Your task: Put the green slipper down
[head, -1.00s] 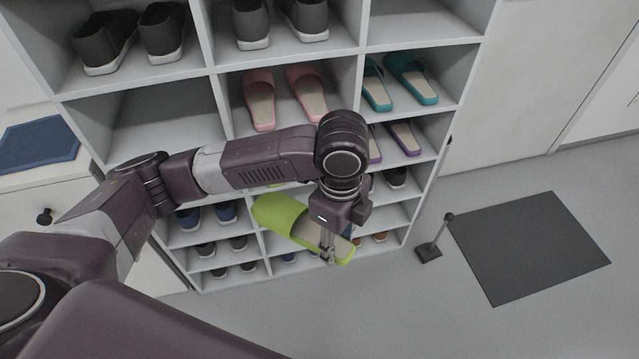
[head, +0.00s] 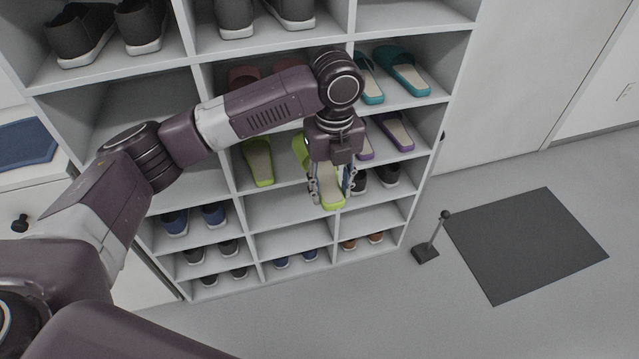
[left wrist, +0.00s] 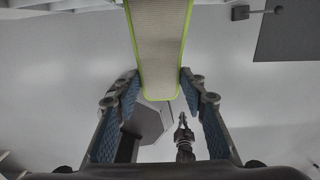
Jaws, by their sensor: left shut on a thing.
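The green slipper (head: 331,193), lime with a beige insole, is held in my left gripper (head: 330,190). Its toe reaches into the middle compartment of the rack, and its heel sticks out past the shelf's front edge. In the left wrist view the slipper (left wrist: 160,50) lies between the two fingers, which are at its side edges near the heel. I cannot tell whether it touches the shelf. Its mate, another green slipper (head: 259,165), lies in the same compartment to the left. My arm hides part of that compartment.
The white rack (head: 456,75) holds teal slippers (head: 407,72), purple slippers (head: 396,132) and pink slippers, mostly hidden by my arm, in nearby compartments. The compartment below (head: 285,210) looks empty. A dark mat (head: 525,243) and a small post (head: 434,236) are on the floor at right.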

